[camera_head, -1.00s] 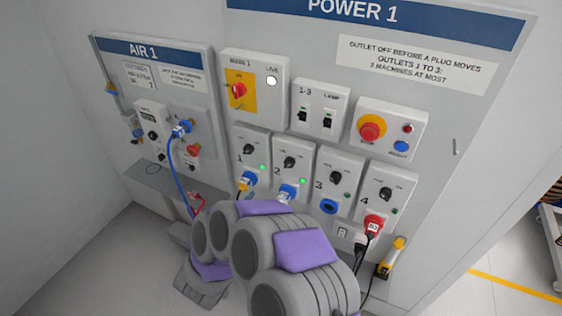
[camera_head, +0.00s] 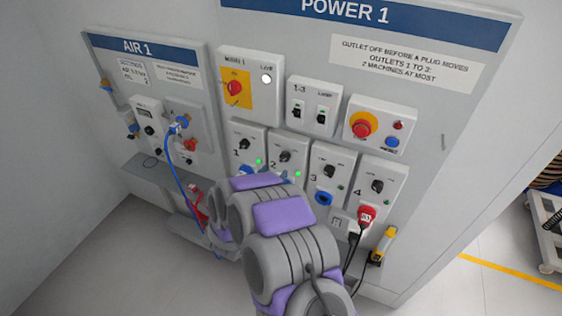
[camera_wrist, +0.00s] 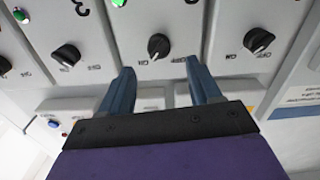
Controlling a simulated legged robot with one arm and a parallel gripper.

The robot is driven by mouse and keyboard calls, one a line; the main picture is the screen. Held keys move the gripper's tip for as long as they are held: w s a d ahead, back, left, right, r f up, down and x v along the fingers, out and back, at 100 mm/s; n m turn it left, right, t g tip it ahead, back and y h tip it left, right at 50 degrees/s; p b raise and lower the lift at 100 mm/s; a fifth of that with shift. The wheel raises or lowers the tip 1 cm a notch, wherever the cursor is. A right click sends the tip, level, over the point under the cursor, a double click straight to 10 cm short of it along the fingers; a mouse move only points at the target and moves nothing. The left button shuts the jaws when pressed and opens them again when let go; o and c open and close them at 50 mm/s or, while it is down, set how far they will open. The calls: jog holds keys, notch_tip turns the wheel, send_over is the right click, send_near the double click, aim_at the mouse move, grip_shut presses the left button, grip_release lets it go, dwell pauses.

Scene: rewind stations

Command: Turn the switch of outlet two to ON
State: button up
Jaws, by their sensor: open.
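The outlet two switch, a black rotary knob (camera_head: 286,157), sits on its white panel, with a lit green lamp (camera_head: 297,174) below right. In the upside-down wrist view the knob (camera_wrist: 158,46) is near the middle, with ON and OFF marks beside it. Its pale mark faces down and slightly left, towards ON; the exact setting is hard to tell. My gripper (camera_wrist: 158,66) is open and empty. Its two blue-grey fingers point at the panel on either side below the knob; contact is not visible. My arm hides the gripper and part of outlet two in the head view.
Outlet one's knob (camera_wrist: 258,40) and outlet three's knob (camera_wrist: 66,57) flank outlet two closely. Outlet four holds a red plug (camera_head: 366,215). A blue hose (camera_head: 174,165) hangs at left.

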aim_at(282, 160)
jog(key=x, duration=0.7)
jog(key=shift+c, duration=0.2)
jog(key=c, duration=1)
jog(key=shift+m+b, duration=0.7)
jog(key=o, duration=1)
jog(key=shift+a, duration=0.15)
jog(key=shift+o, duration=0.2)
jog(key=shift+s, duration=0.1)
